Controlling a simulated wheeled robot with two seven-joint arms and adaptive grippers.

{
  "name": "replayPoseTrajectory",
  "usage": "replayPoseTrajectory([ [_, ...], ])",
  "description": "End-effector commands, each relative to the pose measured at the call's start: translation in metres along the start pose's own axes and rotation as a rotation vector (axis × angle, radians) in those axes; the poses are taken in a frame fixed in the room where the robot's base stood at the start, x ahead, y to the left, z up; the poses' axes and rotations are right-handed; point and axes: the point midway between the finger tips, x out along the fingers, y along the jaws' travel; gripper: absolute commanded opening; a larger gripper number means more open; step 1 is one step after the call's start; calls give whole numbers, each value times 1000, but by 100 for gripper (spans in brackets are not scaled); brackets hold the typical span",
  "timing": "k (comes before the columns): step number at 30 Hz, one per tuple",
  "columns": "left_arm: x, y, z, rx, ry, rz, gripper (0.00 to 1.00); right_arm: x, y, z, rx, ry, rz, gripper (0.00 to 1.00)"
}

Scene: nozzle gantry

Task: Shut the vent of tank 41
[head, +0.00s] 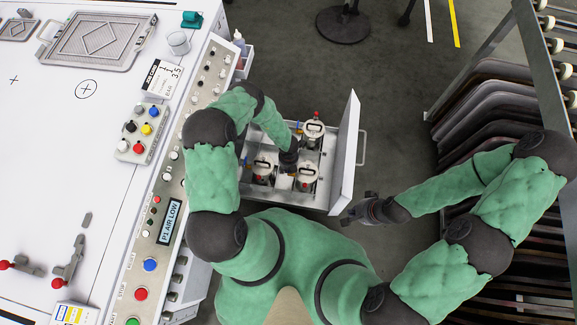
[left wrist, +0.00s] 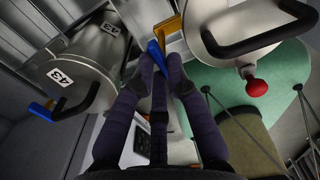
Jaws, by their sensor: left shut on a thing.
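Several metal tanks with black handles stand in an open drawer (head: 340,160); one tank (head: 314,130) is at the back right, one (head: 263,170) at the left and one (head: 307,174) at the front right. My left gripper (head: 287,168) reaches down among them. In the left wrist view its fingers (left wrist: 160,72) are shut on a blue lever (left wrist: 156,54) beside a yellow part (left wrist: 168,27). A tank at the left bears a tilted tag (left wrist: 60,76) that seems to read 13. I cannot read 41 anywhere. My right gripper (head: 353,213) is outside the drawer; its fingers are unclear.
A white control console (head: 150,220) with buttons and a P1 AIR LOW display (head: 171,222) stands at the left. A rack of dark curved panels (head: 490,110) stands at the right. A red knob (left wrist: 257,87) hangs close right of the left fingers.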

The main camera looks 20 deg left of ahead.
Motion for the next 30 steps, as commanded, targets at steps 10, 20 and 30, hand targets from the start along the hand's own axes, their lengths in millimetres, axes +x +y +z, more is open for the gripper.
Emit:
replayPoseTrajectory([
  [10, 0, 0, 1, 0, -1, 0, 40, 0, 0, 0, 0, 0, 0, 0],
  [20, -4, 0, 1, 1, -2, 0, 40, 0, 0, 0, 0, 0, 0, 0],
  [30, -48, 0, 2, 2, -3, 0, 40, 0, 0, 0, 0, 0, 0, 0],
])
